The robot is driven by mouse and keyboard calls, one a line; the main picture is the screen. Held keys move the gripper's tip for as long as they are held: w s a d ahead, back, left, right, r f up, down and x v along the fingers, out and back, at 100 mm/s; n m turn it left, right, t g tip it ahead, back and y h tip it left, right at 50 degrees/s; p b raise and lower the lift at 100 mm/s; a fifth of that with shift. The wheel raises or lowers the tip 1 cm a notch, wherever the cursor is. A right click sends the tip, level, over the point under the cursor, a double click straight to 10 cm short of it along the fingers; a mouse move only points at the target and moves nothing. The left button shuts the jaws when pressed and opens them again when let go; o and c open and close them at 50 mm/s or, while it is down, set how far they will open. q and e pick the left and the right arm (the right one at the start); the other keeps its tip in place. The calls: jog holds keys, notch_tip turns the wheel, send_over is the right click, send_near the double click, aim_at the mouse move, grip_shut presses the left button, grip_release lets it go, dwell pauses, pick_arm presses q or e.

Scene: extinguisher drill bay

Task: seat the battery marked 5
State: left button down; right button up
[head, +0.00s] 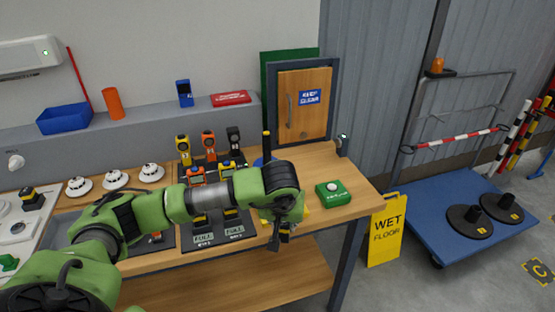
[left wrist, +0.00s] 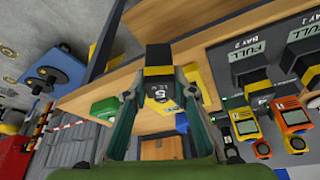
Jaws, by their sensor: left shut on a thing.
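My left gripper (left wrist: 163,62) is shut on the battery marked 5 (left wrist: 162,92), a yellow and black block between the two fingers in the left wrist view. In the head view the left gripper (head: 282,238) is over the bench's front right part, and the battery is mostly hidden by my arm. Two black bays marked FULL stand left of the gripper: bay 1 (head: 204,238) and bay 2 (head: 235,231). Each holds a yellow and black block. They also show in the left wrist view, as bay 1 (left wrist: 300,30) and bay 2 (left wrist: 238,52). My right gripper is not in view.
Handheld devices, one orange (head: 197,176) and one yellow (head: 228,168), sit behind the bays, with several more upright in a rack. A green box (head: 333,193) is on the bench (head: 365,203) at right. A yellow wet-floor sign (head: 386,230) and blue trolley (head: 430,215) stand beyond.

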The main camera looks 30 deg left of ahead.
pick_arm(q)
jog(key=w+a+r+n+g+y+p, duration=0.1)
jog(key=w+a+r+n+p, duration=0.2)
jog(key=w+a+r+n, duration=0.35)
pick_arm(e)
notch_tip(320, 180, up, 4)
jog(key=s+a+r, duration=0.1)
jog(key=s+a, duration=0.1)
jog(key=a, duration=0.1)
pick_arm(q)
jog(key=shift+w+a+f+m+y+b, duration=0.2)
jog(key=shift+a+f+m+b, duration=0.2)
jog(key=shift+a+f+b, duration=0.4)
jog(key=shift+w+a+f+m+y+b, duration=0.15)
jog(key=shift+a+f+m+b, duration=0.25)
jog(key=shift+b, duration=0.55)
jog(key=shift+f, duration=0.1)
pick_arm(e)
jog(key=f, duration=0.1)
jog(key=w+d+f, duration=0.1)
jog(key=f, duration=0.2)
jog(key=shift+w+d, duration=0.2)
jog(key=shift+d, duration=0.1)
pick_arm(q)
jog(key=shift+a, duration=0.1)
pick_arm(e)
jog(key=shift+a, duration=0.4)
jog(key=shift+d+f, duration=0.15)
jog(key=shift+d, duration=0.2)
